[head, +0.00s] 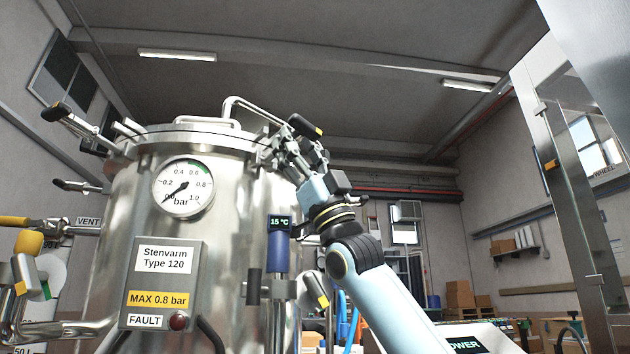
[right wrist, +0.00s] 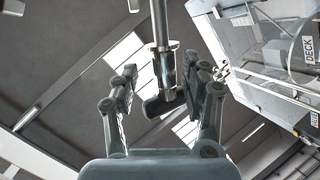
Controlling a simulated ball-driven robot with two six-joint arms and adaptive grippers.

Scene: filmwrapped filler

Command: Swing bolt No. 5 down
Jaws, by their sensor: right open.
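A steel vessel (head: 235,210) with a flat lid (head: 185,135) fills the left half of the head view. Swing bolts with black and yellow grips stick out at its rim, including one at the upper left (head: 57,112). No bolt number is readable. My right gripper (head: 292,150) is at the right side of the rim, beside a bolt with a black grip (head: 305,126). In the right wrist view my right gripper (right wrist: 165,85) is open, with a steel rod (right wrist: 160,22) and its dark end piece (right wrist: 163,102) between the fingers. Contact cannot be told. My left gripper is out of view.
A pressure gauge (head: 183,188) and a label plate (head: 160,283) are on the vessel's front. A bent lid handle (head: 250,104) rises near my right gripper. A blue 15 °C sensor (head: 279,240) stands below it. A glass-doored cabinet (head: 580,170) is at the right.

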